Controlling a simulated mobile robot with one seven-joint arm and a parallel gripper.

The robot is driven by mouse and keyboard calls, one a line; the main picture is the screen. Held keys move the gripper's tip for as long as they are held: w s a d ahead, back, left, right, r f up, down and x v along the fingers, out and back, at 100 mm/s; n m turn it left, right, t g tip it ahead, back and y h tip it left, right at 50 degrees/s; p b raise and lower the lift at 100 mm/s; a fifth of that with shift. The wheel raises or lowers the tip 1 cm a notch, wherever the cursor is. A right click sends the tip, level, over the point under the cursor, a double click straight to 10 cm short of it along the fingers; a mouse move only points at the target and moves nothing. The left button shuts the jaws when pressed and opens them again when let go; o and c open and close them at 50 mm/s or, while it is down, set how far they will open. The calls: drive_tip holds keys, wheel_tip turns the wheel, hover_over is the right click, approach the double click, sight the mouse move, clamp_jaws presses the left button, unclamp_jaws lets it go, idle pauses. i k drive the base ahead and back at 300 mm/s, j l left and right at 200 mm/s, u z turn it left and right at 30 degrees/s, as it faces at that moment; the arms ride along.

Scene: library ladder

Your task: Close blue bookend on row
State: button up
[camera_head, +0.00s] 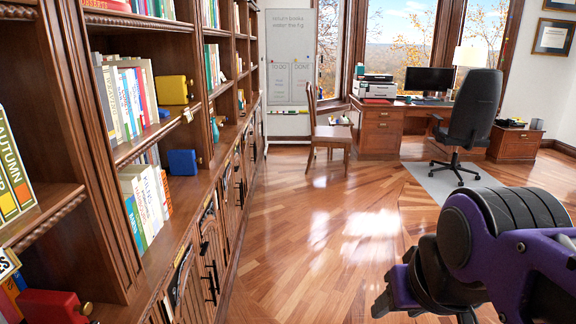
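The blue bookend (182,162) is a small block standing on the middle shelf of the left bookcase, below the yellow one. The row of upright books (147,203) stands in the same bay, to its left and nearer me. A visible gap of bare shelf lies between the bookend and the row's end. My purple and black arm end (398,290) is at the lower right, over the open floor, far from the bookend and touching nothing. My fingers cannot be made out clearly, so their opening is hidden from me.
A yellow bookend (172,90) stands by books on the shelf above. A red bookend (52,306) is at the lower left. A wooden chair (330,135), an office chair (472,115) and a desk (380,133) stand at the back. The floor (310,235) between is clear.

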sight(181, 162)
drive_tip(key=i+l+u, duration=0.1)
drive_tip(key=i, duration=1.1)
drive_tip(key=i+l+u, duration=0.1)
drive_tip(key=i+u, duration=0.3)
drive_tip(key=i+l+u, duration=0.35)
drive_tip(key=i, duration=0.15)
drive_tip(key=j, duration=0.1)
